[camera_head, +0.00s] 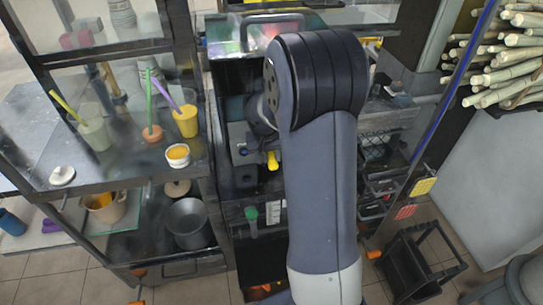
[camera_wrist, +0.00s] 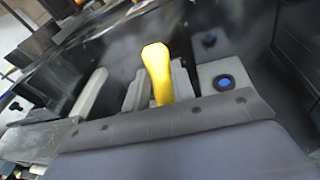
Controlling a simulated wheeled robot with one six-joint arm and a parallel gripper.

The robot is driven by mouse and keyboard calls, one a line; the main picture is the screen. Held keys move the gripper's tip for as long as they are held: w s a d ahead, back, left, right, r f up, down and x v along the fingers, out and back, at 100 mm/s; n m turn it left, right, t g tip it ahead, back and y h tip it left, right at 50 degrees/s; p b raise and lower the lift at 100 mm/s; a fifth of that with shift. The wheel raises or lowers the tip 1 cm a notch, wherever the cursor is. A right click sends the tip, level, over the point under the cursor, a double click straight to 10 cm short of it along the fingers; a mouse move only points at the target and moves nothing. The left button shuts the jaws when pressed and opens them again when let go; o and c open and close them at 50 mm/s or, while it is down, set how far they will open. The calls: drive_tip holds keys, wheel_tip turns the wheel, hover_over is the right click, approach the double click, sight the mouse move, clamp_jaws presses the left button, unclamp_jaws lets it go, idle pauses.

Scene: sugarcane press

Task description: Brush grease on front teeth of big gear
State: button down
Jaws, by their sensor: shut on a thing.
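My gripper (camera_wrist: 160,88) is shut on a yellow handle (camera_wrist: 157,68), probably the brush, whose rounded end sticks up between the grey fingers in the wrist view. In the head view a yellow end (camera_head: 272,160) shows beside my arm, close to the front of the dark press machine (camera_head: 243,180). The bristles are hidden. My arm covers the middle of the head view and hides the gripper. I cannot make out the big gear or its teeth in either view. A small white cup with orange contents (camera_head: 178,155), possibly grease, stands on the left shelf.
The left shelf also holds a yellow cup (camera_head: 187,122), a pale cup (camera_head: 95,134) and a white lid (camera_head: 62,175). A dark pot (camera_head: 188,222) stands below. Cane stalks (camera_head: 510,60) lie at upper right. A blue button (camera_wrist: 222,84) is close right of the handle.

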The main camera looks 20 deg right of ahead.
drive_tip(key=shift+w, duration=0.15)
drive_tip(key=shift+s+d, duration=0.6)
drive_tip(key=shift+d, duration=2.45)
drive_tip(key=shift+w+a+b, duration=0.15)
drive_tip(key=shift+w+a, duration=0.05)
drive_tip(key=shift+a, duration=0.85)
drive_tip(key=shift+w+a+b, duration=0.2)
drive_tip(key=shift+w+a, duration=0.05)
drive_tip(key=shift+a, duration=0.75)
drive_tip(key=shift+w+a+b, duration=0.15)
drive_tip(key=shift+w+a, duration=0.05)
drive_tip(key=shift+a, duration=0.85)
drive_tip(key=shift+s, duration=0.15)
drive_tip(key=shift+s+a+b, duration=0.2)
drive_tip(key=shift+s, duration=0.75)
drive_tip(key=shift+s+a+b, duration=0.15)
drive_tip(key=shift+s+b, duration=0.05)
drive_tip(key=shift+s, duration=0.75)
drive_tip(key=shift+s+a+b, duration=0.2)
drive_tip(key=shift+s, duration=0.75)
